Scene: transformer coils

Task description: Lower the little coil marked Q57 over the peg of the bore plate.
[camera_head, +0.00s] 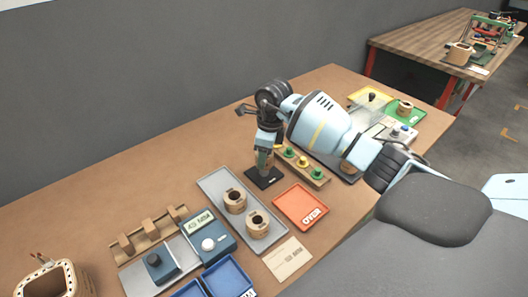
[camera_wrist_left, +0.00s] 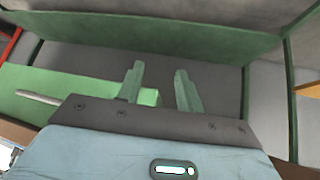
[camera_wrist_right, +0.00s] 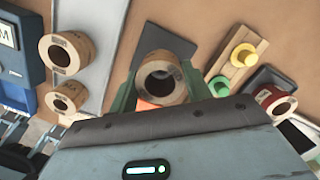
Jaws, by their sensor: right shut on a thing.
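My right gripper (camera_head: 264,158) is shut on a small tan coil (camera_wrist_right: 179,76), upright between its green fingers in the right wrist view; its mark is not readable. The black bore plate (camera_head: 257,182) lies on the table directly below this gripper, and its dark surface shows behind the coil in the right wrist view (camera_wrist_right: 166,38). The peg is hidden, so I cannot tell whether the coil is around it. My left gripper (camera_wrist_left: 160,90) is open and empty in the left wrist view, outside the head view.
Two tan coils (camera_head: 235,203) (camera_head: 257,225) stand on a grey tray (camera_head: 213,183) left of the plate. An orange OVER tray (camera_head: 301,207) lies to the right. A wooden rack (camera_head: 318,182) with green and yellow pegs stands close to my right gripper. A blue meter (camera_head: 208,238) is at the front left.

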